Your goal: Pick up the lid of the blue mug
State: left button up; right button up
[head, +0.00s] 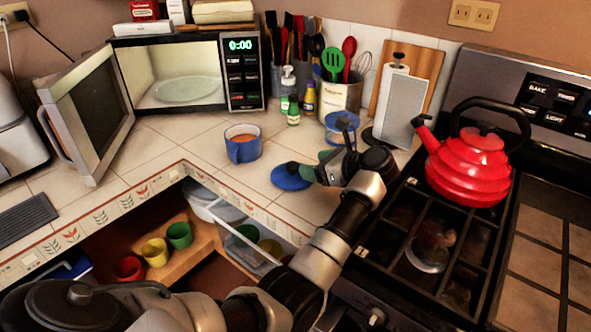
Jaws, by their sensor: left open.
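The blue mug (243,150) stands upright and uncovered on the tiled counter, with something brown-orange inside. A round blue lid (287,180) with a small knob lies on the counter to the right of the mug, near the counter's edge. My left gripper (315,165) is open, just right of the lid. Its fingertips look green and close to the lid's right edge; I cannot tell whether they touch it. My right gripper is not in view.
An open microwave (180,80) stands behind left. A bottle (293,110), a utensil holder (340,98) and a blue-rimmed container (340,127) stand behind the gripper. A red kettle (468,165) sits on the stove at right. An open drawer (150,235) holds several cups below.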

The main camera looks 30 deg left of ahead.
aim_at(296, 167)
pick_arm(q)
jog(key=shift+x, duration=1.15)
jog(key=shift+a+f, duration=0.15)
jog(key=shift+a, duration=0.1)
jog(key=p+x, duration=0.2)
jog(key=x, duration=0.2)
jog(key=shift+a+f, duration=0.1)
jog(key=shift+f, duration=0.2)
jog(key=shift+a+f, duration=0.15)
jog(key=shift+a, duration=0.05)
jog(key=shift+d, duration=0.1)
jog(key=shift+c, duration=0.3)
jog(key=c, duration=1)
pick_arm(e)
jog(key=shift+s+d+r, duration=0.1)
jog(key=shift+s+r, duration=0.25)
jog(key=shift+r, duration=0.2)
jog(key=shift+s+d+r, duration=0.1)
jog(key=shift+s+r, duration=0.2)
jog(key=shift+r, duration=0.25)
